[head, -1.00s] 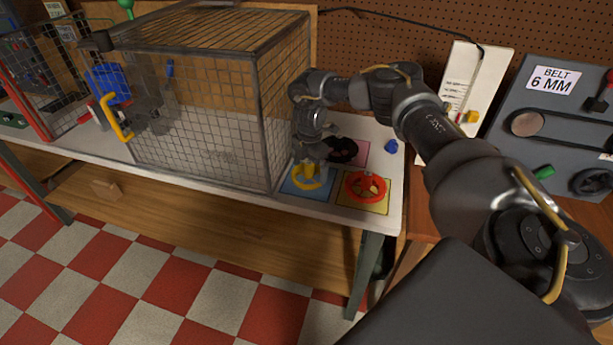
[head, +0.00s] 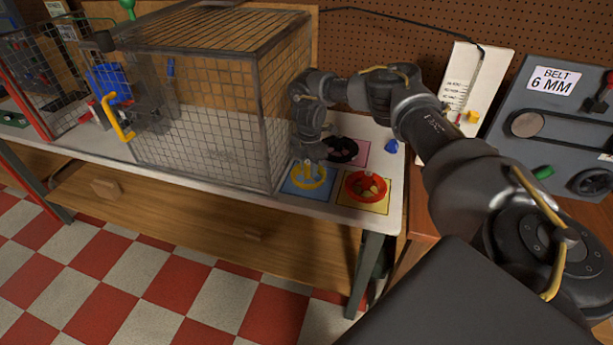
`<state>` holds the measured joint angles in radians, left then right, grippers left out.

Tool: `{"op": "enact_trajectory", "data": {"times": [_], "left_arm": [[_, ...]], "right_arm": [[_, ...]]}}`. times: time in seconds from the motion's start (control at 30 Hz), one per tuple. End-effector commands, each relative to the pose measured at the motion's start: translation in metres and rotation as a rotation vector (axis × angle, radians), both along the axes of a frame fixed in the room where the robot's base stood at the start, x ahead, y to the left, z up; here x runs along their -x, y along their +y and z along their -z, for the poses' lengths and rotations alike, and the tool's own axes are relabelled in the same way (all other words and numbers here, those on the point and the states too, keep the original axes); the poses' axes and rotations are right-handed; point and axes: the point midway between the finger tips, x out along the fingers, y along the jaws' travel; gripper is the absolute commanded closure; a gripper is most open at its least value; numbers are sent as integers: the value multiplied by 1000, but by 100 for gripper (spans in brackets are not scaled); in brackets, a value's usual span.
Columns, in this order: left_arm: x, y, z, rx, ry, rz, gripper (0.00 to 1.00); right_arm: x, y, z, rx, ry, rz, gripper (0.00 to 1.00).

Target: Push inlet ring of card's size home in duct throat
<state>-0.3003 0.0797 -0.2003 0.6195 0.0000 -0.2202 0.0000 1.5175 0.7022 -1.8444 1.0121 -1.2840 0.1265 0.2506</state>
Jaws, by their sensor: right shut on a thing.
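A yellow ring (head: 318,184) is on the blue square mat at the table's front right. My right gripper (head: 310,163) points down at it and is shut on its near upper part; the fingertips are small and partly hidden. A red ring (head: 352,191) lies on the yellow mat to its right. A black ring (head: 351,152) lies on the pink mat behind. A white card (head: 470,80) with small print leans against the pegboard; I cannot read its print. My left gripper is out of view. I cannot make out the duct throat clearly.
A wire mesh cage (head: 215,135) stands on the white table (head: 100,149) just left of my right gripper. A blue knob (head: 391,146) sits near the table's right end. A grey belt unit (head: 560,120) stands at the right.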

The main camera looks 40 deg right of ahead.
Motion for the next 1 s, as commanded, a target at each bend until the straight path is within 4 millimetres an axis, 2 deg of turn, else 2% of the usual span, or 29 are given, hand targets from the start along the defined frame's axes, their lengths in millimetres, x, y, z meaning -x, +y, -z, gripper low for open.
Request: {"op": "enact_trajectory", "data": {"times": [0.13, 0.33, 0.8, 1.0], "left_arm": [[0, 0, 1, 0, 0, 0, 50], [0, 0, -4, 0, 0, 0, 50], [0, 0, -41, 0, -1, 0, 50], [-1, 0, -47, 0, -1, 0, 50]], "right_arm": [[2, -1, 4, 3, 7, 0, 92], [3, -1, -1, 3, 7, 1, 92], [1, -1, -43, 0, 3, 1, 92], [1, -1, -50, 1, 3, 1, 92]]}}
